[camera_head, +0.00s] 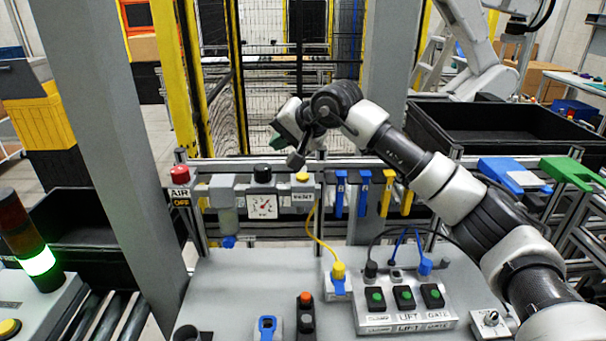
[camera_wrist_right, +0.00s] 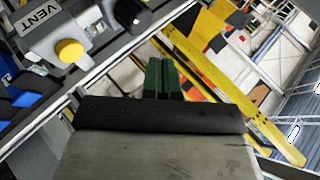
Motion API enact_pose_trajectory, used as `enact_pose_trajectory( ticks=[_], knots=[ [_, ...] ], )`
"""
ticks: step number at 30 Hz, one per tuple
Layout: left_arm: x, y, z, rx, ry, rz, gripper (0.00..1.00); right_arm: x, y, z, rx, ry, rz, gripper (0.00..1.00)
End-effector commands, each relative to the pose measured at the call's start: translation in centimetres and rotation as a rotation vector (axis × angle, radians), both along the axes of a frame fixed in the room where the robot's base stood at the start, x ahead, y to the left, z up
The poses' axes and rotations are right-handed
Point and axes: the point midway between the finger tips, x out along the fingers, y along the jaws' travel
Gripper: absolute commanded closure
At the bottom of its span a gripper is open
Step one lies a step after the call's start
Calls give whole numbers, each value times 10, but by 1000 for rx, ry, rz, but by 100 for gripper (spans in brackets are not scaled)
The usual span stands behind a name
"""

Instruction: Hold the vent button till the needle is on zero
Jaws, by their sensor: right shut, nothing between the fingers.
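The yellow vent button (camera_head: 302,176) sits on top of the grey unit on the rail, above a VENT label; it also shows in the right wrist view (camera_wrist_right: 69,51). The white square gauge (camera_head: 262,206) is just left of it, with a red needle too small to read against the scale. My right gripper (camera_head: 278,141) is up behind and above the button, apart from it. In the right wrist view its green fingers (camera_wrist_right: 160,78) are together and empty, with the button off to their left. My left gripper is not in view.
A black knob (camera_head: 262,174) stands above the gauge, and a red AIR knob (camera_head: 180,174) is further left. Blue and yellow handles (camera_head: 364,192) hang to the right of the button. A yellow cable (camera_head: 322,243) runs down to the bench. A button box (camera_head: 405,314) stands in front.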

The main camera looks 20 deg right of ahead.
Motion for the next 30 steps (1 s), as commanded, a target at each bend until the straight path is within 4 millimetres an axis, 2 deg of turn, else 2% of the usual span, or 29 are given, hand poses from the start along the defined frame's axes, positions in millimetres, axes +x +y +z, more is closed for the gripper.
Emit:
enact_pose_trajectory(
  ticks=[1,3,6,9,22,30],
  knots=[
    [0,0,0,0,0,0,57,4,-15,10,-79,-19,-17,100],
    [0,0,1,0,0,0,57,7,-32,18,-169,-31,-34,100],
    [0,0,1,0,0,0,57,10,-49,27,-252,-40,-53,100],
    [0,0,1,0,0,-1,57,10,-56,30,-292,-42,-61,100],
    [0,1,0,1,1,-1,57,10,-58,30,-300,-42,-63,100],
    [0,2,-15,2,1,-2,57,10,-57,10,-298,-42,-62,100]
  ],
)
